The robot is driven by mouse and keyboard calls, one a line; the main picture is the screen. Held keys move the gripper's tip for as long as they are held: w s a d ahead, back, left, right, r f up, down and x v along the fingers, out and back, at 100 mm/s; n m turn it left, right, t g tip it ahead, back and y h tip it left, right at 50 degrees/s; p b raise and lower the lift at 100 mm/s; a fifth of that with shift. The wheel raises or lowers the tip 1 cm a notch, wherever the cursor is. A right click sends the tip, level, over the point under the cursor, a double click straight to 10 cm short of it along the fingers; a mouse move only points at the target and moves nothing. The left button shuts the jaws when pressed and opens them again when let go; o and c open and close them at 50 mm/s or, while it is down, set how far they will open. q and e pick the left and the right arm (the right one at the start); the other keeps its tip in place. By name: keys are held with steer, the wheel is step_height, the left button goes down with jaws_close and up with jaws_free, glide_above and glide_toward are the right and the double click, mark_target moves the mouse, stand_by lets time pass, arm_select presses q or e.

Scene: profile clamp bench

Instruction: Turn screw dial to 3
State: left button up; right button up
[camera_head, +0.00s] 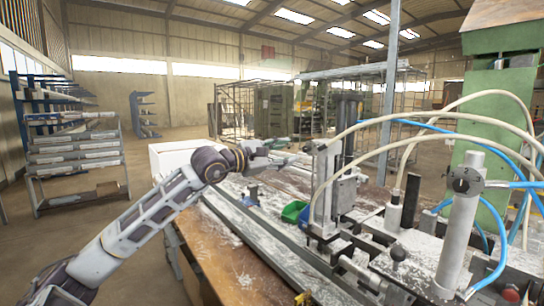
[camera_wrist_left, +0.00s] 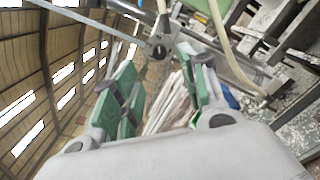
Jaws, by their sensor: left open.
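My left arm comes in from the lower left of the head view. My left gripper (camera_head: 285,160) is near the upright metal clamp (camera_head: 325,190), on its left side. In the left wrist view the two green-padded fingers of my left gripper (camera_wrist_left: 163,75) are spread apart, with nothing held between them. A small round grey part with a dark centre (camera_wrist_left: 158,51) shows just beyond the fingertips. My right gripper is not in view.
A grey cylinder (camera_head: 461,225) with blue and cream hoses stands at the right. A black-knobbed part (camera_head: 398,254) sits in front of the clamp. Shelves (camera_head: 75,165) stand at the left, with open floor between.

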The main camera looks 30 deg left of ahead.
arm_select(q)
steer(key=shift+v, duration=2)
steer(key=shift+d, duration=0.1)
